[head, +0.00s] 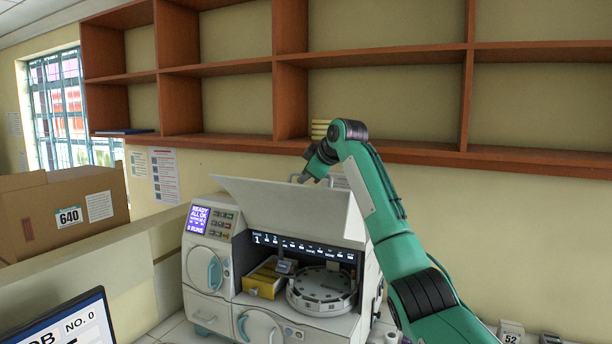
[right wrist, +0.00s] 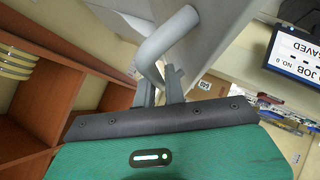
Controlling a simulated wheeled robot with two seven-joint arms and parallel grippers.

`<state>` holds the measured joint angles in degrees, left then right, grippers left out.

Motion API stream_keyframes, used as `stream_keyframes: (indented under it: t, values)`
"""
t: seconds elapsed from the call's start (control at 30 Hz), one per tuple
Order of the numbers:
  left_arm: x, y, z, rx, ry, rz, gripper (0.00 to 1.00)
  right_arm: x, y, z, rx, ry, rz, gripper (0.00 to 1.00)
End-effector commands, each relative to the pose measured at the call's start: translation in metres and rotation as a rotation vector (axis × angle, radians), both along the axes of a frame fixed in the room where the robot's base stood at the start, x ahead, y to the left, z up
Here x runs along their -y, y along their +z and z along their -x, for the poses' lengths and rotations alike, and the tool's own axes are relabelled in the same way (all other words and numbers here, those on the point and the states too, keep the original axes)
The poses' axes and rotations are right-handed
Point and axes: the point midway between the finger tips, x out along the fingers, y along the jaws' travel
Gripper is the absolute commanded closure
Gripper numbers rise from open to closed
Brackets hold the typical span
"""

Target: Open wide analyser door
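The analyser (head: 222,262) stands on the counter, and its wide door (head: 290,208) is raised. The bay beneath is exposed, with a round carousel (head: 322,292) and a yellow rack (head: 263,278) inside. My right gripper (head: 311,168) is at the door's upper edge, by its grey handle (head: 295,178). In the right wrist view, the handle (right wrist: 157,47) runs down between the two fingers of the right gripper (right wrist: 161,82), which appear closed around it. The exact contact is partly hidden. My left gripper is not in view.
Wooden shelves (head: 290,60) hang on the wall above and behind the door. A monitor (head: 62,325) is at the lower left. Small labelled items (head: 511,332) stand at the lower right.

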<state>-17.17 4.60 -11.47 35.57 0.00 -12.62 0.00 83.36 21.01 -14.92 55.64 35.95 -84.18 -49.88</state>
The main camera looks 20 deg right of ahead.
Motion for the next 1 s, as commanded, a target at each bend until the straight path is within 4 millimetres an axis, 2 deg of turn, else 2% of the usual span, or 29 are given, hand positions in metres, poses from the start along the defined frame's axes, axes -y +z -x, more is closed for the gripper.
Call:
stream_keyframes:
  t: [0.33,0.47,0.63,1.0]
  values:
    - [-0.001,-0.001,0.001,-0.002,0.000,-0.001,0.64,0.001,-0.001,0.000,-0.001,-0.001,0.001,0.80]
    - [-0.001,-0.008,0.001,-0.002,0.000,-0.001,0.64,0.003,0.002,0.007,0.000,-0.001,0.001,0.80]
    - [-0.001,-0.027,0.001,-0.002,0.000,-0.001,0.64,0.007,0.017,0.028,0.003,-0.001,0.001,0.80]
    - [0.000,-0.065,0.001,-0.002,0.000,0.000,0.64,0.022,0.064,0.088,-0.001,-0.001,0.001,0.80]
